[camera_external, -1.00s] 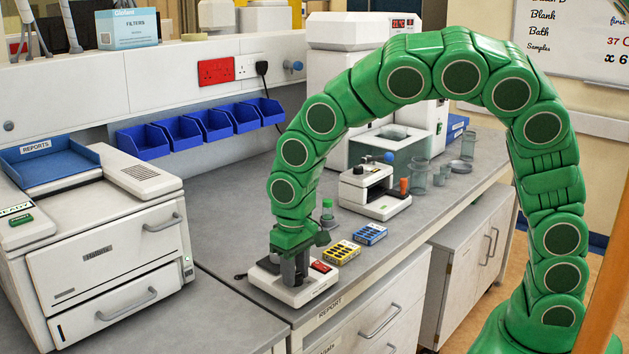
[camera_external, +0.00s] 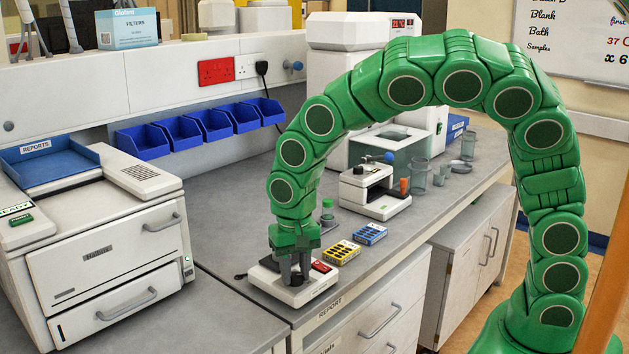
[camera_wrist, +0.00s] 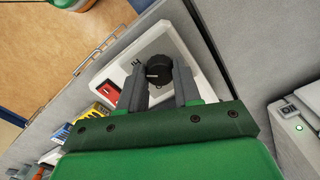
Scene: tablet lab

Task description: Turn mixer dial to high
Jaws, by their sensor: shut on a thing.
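The mixer (camera_external: 292,284) is a small white box with a red switch (camera_external: 321,266), at the front edge of the bench. My gripper (camera_external: 294,280) points down over it. In the wrist view the mixer (camera_wrist: 184,58) shows with its black round dial (camera_wrist: 159,70) between my two grey fingers (camera_wrist: 159,88). The fingers are shut on the dial, one on each side. A light mark shows on the dial; I cannot read its setting.
A yellow box (camera_external: 342,252) and a blue box (camera_external: 370,234) lie right of the mixer. A green-capped bottle (camera_external: 327,213) stands behind them. A large white printer (camera_external: 100,250) is at left. The bench (camera_external: 235,215) behind the mixer is mostly clear.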

